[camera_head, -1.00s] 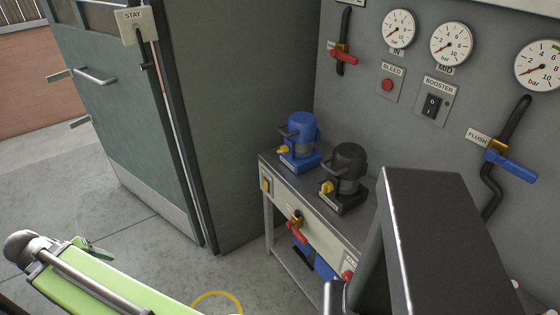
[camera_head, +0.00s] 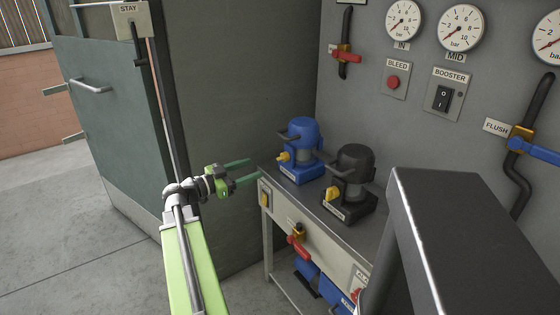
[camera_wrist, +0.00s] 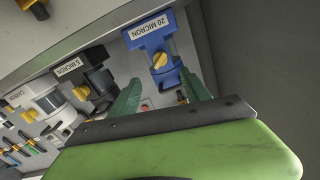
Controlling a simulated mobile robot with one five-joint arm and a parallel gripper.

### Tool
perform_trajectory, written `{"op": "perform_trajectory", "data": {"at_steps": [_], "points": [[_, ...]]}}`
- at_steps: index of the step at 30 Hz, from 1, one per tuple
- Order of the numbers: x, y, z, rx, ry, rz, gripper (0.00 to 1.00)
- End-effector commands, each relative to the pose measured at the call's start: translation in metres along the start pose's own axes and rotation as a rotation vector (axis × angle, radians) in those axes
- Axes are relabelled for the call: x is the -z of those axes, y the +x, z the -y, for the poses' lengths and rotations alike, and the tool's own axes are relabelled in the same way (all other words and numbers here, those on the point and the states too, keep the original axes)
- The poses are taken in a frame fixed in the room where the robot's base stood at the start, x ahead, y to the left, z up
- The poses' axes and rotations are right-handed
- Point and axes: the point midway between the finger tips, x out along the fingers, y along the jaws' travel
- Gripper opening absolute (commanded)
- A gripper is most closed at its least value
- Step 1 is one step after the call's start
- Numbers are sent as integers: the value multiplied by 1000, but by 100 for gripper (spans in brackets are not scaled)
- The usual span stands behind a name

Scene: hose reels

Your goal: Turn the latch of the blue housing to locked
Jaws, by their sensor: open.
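The blue housing (camera_head: 303,146) stands upright at the far left end of the grey bench, with a yellow latch (camera_head: 284,157) low on its left side. The wrist view shows the same housing (camera_wrist: 152,42), labelled 20 MICRON, and its yellow latch (camera_wrist: 159,60) beyond my fingers. My gripper (camera_head: 251,171) is open and empty, to the left of the housing and apart from it. Its green fingers point toward the housing. In the wrist view my gripper (camera_wrist: 165,92) has the latch roughly between its fingers, some distance beyond them.
A black housing (camera_head: 352,175) with its own yellow latch stands just right of the blue one; the wrist view labels it 5 MICRON. The grey bench (camera_head: 315,222) carries a red-handled valve (camera_head: 298,246). A green door (camera_head: 100,120) is at left. Floor between is open.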

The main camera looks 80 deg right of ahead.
Motion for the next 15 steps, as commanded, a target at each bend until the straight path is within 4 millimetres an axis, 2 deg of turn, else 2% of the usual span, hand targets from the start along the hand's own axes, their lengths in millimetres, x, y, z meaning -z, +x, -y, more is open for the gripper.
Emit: {"op": "perform_trajectory", "data": {"at_steps": [1,9,15], "points": [[0,14,-1,-5,0,0,55],[0,81,0,-4,-1,0,55],[-1,114,0,-2,-1,1,55]]}}
